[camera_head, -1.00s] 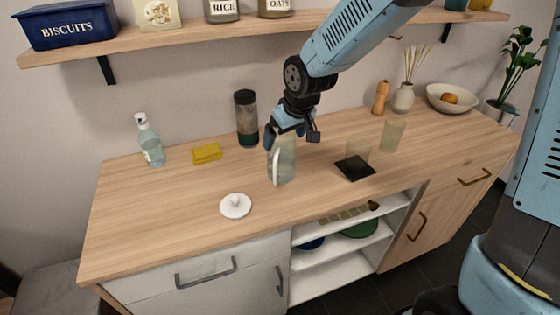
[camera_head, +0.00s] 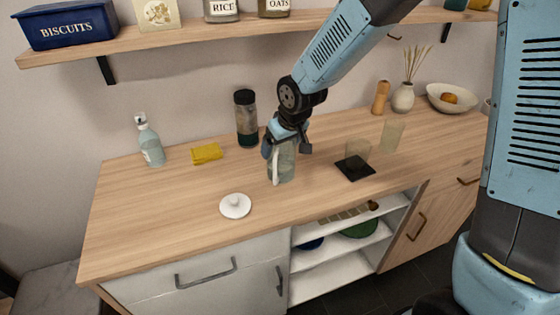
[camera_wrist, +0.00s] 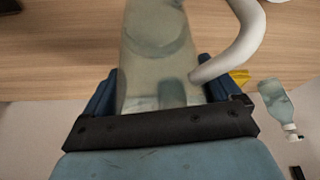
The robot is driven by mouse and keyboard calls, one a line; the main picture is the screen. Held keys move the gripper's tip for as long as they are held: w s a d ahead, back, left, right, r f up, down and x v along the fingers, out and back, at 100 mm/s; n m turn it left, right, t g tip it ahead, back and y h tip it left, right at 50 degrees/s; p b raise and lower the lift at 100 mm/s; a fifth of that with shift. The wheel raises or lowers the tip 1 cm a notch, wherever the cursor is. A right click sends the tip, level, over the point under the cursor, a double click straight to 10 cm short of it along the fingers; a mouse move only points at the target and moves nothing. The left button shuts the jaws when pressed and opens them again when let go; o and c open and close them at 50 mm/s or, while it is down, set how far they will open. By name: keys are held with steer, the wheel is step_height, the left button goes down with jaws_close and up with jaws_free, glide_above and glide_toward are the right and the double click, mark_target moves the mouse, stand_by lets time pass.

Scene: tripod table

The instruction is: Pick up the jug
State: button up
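The jug (camera_head: 283,168) is a translucent greenish vessel with a white handle, upright on the wooden counter (camera_head: 200,195). My gripper (camera_head: 285,150) is at the jug's upper part, coming from above. In the wrist view the jug (camera_wrist: 158,60) fills the space between the two blue fingers of my gripper (camera_wrist: 160,92), with its white handle (camera_wrist: 240,45) at the right. The fingers are apart, one on each side of the jug. Whether they press on it is not clear. A white round lid with a knob (camera_head: 235,205) lies on the counter in front of the jug.
A dark-lidded jar (camera_head: 246,118) stands close behind the jug. A yellow sponge (camera_head: 206,153) and a soap bottle (camera_head: 150,142) are at the left. A glass on a black coaster (camera_head: 355,168) and another glass (camera_head: 392,135) are at the right. The front left counter is clear.

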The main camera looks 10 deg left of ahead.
steer(key=c, duration=1.1)
steer(key=shift+r, duration=0.2)
steer(key=shift+s+d+r, duration=0.75)
steer(key=shift+s+r, duration=1.35)
steer(key=shift+s, duration=0.05)
steer(key=shift+s+d+r, duration=0.8)
steer(key=shift+s+r, duration=1.3)
steer(key=shift+s, duration=0.1)
steer(key=shift+s+d+r, duration=0.75)
steer(key=shift+s+r, duration=1.35)
steer(key=shift+s, duration=0.05)
steer(key=shift+s, duration=0.1)
